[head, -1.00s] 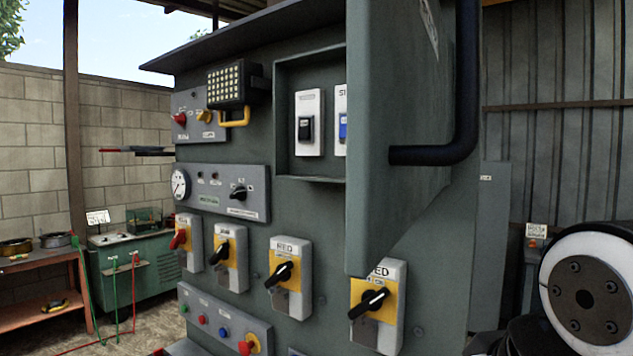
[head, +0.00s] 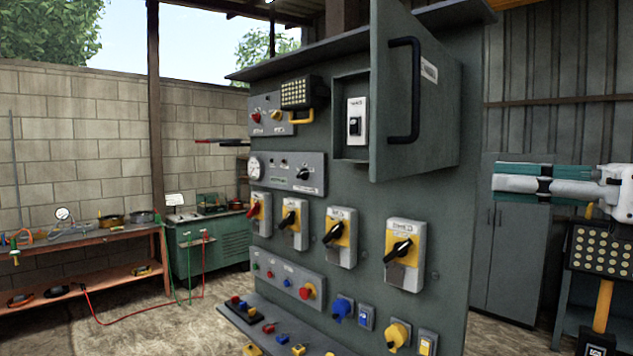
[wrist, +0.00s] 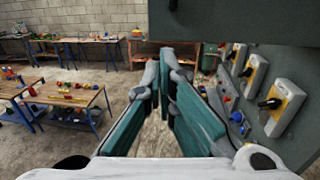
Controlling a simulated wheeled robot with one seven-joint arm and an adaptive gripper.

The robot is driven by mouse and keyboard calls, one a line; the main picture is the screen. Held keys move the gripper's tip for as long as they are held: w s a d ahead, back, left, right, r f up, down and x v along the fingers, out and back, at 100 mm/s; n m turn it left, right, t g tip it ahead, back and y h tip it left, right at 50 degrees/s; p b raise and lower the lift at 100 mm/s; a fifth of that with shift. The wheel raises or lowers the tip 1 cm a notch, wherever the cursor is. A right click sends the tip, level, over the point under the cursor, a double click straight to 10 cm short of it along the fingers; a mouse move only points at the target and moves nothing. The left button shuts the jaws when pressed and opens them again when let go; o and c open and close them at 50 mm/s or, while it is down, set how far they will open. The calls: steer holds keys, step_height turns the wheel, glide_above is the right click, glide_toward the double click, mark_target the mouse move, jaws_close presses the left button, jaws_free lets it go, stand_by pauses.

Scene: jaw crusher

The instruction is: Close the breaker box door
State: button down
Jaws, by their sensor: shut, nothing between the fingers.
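The breaker box door (head: 435,110) stands open in the head view, swung out from the grey control panel (head: 450,230). Its outer face shows a dark bar handle (head: 404,90) near the free edge. The open breaker box (head: 340,110) is left of the door and partly hidden by it; one white switch (head: 356,125) shows inside. My gripper (head: 497,180) is shut and empty, right of the door on its handle side and apart from it in the picture. In the wrist view, my gripper (wrist: 165,62) points past a dark grey surface at the top, possibly the door.
Several rotary switches (head: 403,250) stick out from the panel below the door. A workbench (head: 80,245) and a green cabinet (head: 215,248) stand at the left. A grey locker (head: 510,240) is behind at the right. The wrist view shows work tables (wrist: 70,100) and open floor.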

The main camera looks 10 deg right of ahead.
mark_target(382, 175)
steer(key=p+x, duration=0.1)
steer(key=x, duration=1.1)
steer(key=shift+w+a, duration=0.15)
steer(key=shift+a, duration=0.15)
steer(key=shift+w+a+p, duration=0.3)
steer(key=shift+w+a, duration=0.1)
steer(key=shift+w, duration=0.1)
steer(key=shift+a, duration=0.1)
